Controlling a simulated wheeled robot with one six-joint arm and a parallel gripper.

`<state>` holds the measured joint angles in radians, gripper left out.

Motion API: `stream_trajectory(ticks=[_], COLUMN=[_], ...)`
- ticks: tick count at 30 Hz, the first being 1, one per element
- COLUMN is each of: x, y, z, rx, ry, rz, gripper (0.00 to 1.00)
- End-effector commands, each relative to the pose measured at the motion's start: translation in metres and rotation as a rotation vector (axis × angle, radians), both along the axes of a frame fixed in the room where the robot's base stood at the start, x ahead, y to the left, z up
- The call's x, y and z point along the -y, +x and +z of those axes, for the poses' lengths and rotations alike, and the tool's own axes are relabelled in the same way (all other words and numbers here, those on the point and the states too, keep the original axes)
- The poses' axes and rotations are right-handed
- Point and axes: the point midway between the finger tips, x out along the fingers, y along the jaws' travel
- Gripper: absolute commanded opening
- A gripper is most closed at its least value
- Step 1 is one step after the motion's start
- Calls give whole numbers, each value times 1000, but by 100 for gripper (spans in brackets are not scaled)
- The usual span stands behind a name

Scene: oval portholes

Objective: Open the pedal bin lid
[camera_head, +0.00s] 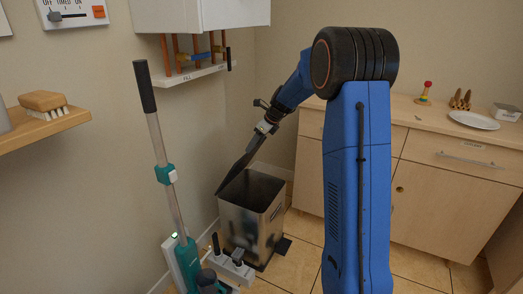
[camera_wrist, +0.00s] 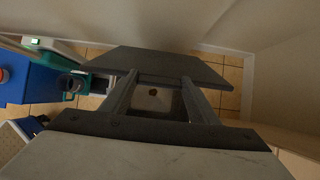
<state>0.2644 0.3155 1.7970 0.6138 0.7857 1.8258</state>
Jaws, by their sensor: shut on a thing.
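The pedal bin (camera_head: 250,222) is a grey metal box standing on the tiled floor. Its dark lid (camera_head: 238,172) is raised and tilted steeply over the bin's left side, so the open top and dark inside show. My gripper (camera_head: 262,133) is at the lid's upper edge, shut on it. In the wrist view the dark lid (camera_wrist: 175,64) lies across the tips of the two fingers of my gripper (camera_wrist: 158,85). The exact contact is hard to make out there. A dark pedal (camera_head: 283,244) shows at the bin's lower right.
A teal upright vacuum cleaner (camera_head: 187,255) with a grey pole stands close left of the bin. A wall shelf with a brush (camera_head: 43,101) is at left. A white cabinet (camera_head: 205,14) hangs above. Wooden drawers (camera_head: 450,165) stand at right, with free floor before them.

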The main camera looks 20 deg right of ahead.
Motion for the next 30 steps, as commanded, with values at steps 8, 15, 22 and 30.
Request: stream_trajectory(ticks=[8, 15, 22, 30], x=[-19, -45, -69, -94], y=[26, 58, 89, 120], z=[15, 28, 35, 37], rx=[-4, -5, -4, -105], ry=[-5, -3, -3, -83], rz=[0, 1, 1, 3], gripper=[14, 14, 14, 14])
